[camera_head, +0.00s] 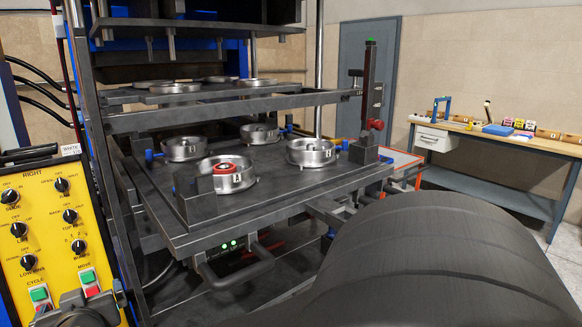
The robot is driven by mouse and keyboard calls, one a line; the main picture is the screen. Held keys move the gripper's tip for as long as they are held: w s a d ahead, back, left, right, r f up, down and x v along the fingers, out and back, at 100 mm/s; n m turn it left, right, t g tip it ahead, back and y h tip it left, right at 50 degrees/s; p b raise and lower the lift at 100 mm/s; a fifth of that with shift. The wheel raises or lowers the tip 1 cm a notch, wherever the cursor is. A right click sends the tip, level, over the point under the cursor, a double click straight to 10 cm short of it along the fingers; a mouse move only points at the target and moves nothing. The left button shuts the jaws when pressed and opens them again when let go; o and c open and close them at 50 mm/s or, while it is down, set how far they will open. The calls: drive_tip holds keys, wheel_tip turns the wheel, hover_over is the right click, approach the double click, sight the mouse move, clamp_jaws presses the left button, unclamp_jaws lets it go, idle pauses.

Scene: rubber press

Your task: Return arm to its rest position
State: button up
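A large dark, ridged, rounded form (420,265), which looks like a link of my arm, fills the lower right close to the camera. A dark jointed shape (76,310) at the bottom left edge, in front of the yellow control panel (55,240), may be my gripper. It is cut off by the frame, and its fingers cannot be made out. Nothing can be seen held there.
The press's lower plate (190,226) carries several round metal moulds, one with a red centre (224,172). A handle (235,272) juts from its front. An upper frame (230,107) hangs above. A wooden bench (500,137) stands at the back right, with clear floor before it.

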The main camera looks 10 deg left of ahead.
drive_tip(key=w+a+r+t+y, duration=0.2)
drive_tip(key=w+a+r+t, duration=0.3)
drive_tip(key=a, duration=0.5)
drive_tip(key=y, duration=0.4)
approach(8, 195)
drive_tip(key=a, duration=0.1)
drive_tip(key=shift+t, duration=0.3)
drive_tip(key=x, duration=0.8)
drive_tip(key=shift+w+f, duration=0.15)
drive_tip(key=shift+f, duration=0.15)
drive_tip(key=shift+r, duration=0.1)
drive_tip(key=shift+r+m+t+h, duration=0.1)
drive_tip(key=shift+m+t+h, duration=0.2)
drive_tip(key=shift+m, duration=0.2)
drive_tip(key=shift+w+r, duration=0.1)
drive_tip(key=shift+w, duration=0.05)
